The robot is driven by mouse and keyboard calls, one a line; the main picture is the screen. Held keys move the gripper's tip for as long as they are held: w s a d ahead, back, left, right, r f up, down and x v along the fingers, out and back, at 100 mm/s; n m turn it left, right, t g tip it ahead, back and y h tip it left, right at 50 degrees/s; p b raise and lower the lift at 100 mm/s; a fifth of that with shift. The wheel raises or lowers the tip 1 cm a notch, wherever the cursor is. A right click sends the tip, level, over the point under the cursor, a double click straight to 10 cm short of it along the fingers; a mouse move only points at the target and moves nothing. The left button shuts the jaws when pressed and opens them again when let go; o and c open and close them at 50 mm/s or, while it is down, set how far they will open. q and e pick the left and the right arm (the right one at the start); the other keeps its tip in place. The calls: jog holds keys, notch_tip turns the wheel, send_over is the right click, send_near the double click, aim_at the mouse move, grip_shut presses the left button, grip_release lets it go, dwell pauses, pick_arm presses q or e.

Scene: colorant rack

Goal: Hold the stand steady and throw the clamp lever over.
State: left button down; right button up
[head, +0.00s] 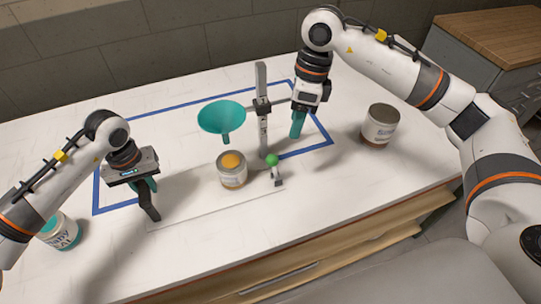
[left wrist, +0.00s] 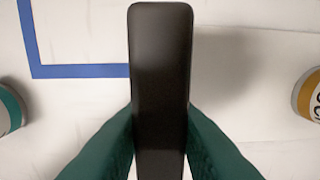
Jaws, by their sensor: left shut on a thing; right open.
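The stand has a flat white base plate (head: 190,207), a grey upright post (head: 262,132) and a black handle (head: 148,202) at its left end. My left gripper (head: 146,186) is shut on this handle; in the left wrist view the dark handle (left wrist: 160,80) fills the space between the teal fingers (left wrist: 160,140). The clamp lever (head: 275,172) with a green ball knob (head: 272,160) stands near the plate's right end, right of the post's foot. My right gripper (head: 297,124) is open, pointing down, above and right of the lever, apart from it. Its finger gap is hard to see.
A teal funnel (head: 222,117) is left of the post, above an open can with orange content (head: 232,170). Blue tape (head: 205,86) outlines part of the white table.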

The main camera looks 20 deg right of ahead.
aim_at(273, 156)
jog(key=a+m, duration=0.2)
jog(key=a+m+h, duration=0.1)
jog(key=a+m, duration=0.2)
jog(key=shift+a+m+h, duration=0.15)
jog(key=shift+m+h, duration=0.15)
jog(key=f, duration=1.1)
jog(key=shift+s+a+f, duration=0.25)
jog(key=shift+f, duration=0.1)
grip_shut()
